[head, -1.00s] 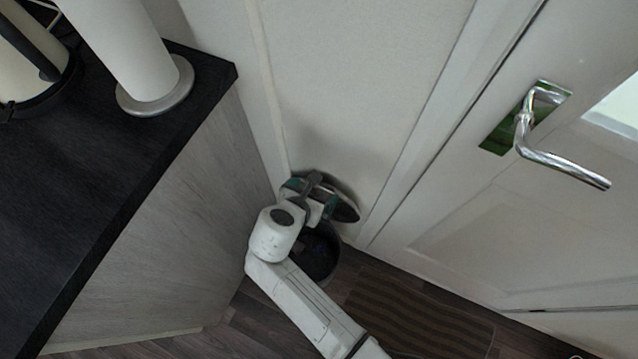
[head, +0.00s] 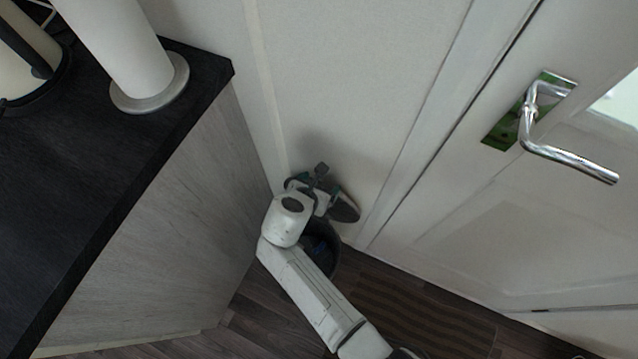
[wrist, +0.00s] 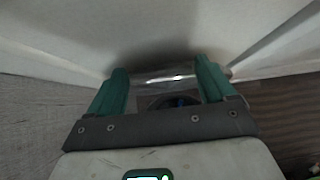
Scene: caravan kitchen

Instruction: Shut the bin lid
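The bin (head: 324,255) is a dark round bin on the floor, in the corner between the cabinet and the door. Its dark lid (head: 346,209) stands raised near the wall, so the bin is open, with something blue inside. My gripper (head: 321,177) is at the raised lid, over the back of the bin, and partly covers both. In the wrist view, its two teal fingers (wrist: 162,72) are spread apart. A shiny greyish band lies between them, with the dark bin opening (wrist: 178,102) below it. I cannot tell whether the fingers touch the lid.
A cabinet with a black worktop (head: 120,160) stands close on the left, bearing a white roll on a stand (head: 150,90). The white door with a metal handle (head: 565,155) is on the right. A striped mat (head: 420,310) lies on the floor.

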